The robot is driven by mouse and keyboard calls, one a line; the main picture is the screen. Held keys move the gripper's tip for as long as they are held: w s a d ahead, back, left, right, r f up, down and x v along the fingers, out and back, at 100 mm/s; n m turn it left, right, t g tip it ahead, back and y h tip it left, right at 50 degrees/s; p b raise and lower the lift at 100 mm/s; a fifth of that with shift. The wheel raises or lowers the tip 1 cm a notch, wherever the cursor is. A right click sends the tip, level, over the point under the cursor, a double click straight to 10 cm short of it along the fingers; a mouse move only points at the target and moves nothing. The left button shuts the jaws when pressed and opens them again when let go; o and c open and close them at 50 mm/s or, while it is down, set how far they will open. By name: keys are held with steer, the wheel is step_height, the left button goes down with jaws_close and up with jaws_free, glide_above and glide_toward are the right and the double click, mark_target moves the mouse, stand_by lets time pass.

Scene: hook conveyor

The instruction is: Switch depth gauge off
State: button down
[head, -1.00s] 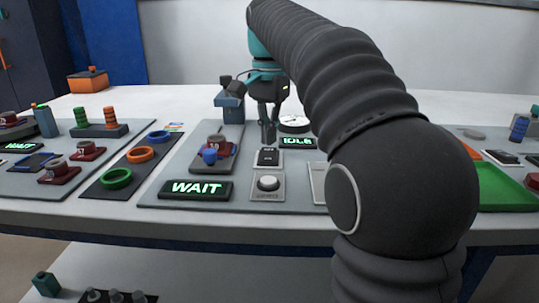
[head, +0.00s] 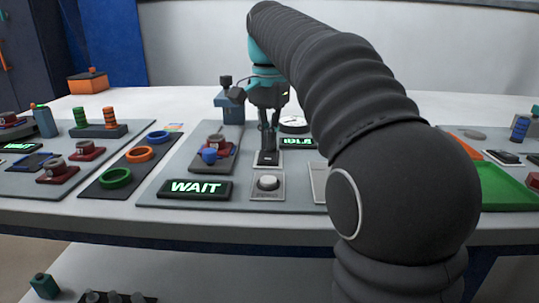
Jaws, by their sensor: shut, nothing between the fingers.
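My gripper (head: 268,149) is shut and empty, pointing down over the middle panel. Its fingertips are at a small black switch (head: 266,160) on a light plate and hide its far part. I cannot tell whether they touch it or which way the switch is tipped. A lit green display (head: 298,142) reading "IDLE" is just right of the fingers, partly covered by my arm. A round white dial (head: 293,124) stands behind it. No label reading depth gauge can be made out.
A grey push button (head: 268,183) is in front of the switch, with a "WAIT" display (head: 196,189) to its left. A blue-knobbed control (head: 209,154) stands left of my gripper. Coloured rings (head: 139,154) lie further left, and a green tray (head: 507,188) is at right.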

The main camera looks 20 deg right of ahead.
steer(key=shift+f, duration=0.35)
steer(key=shift+r, duration=0.15)
step_height(320, 180, up, 4)
steer(key=p, duration=0.4)
steer(key=shift+r, duration=1.4)
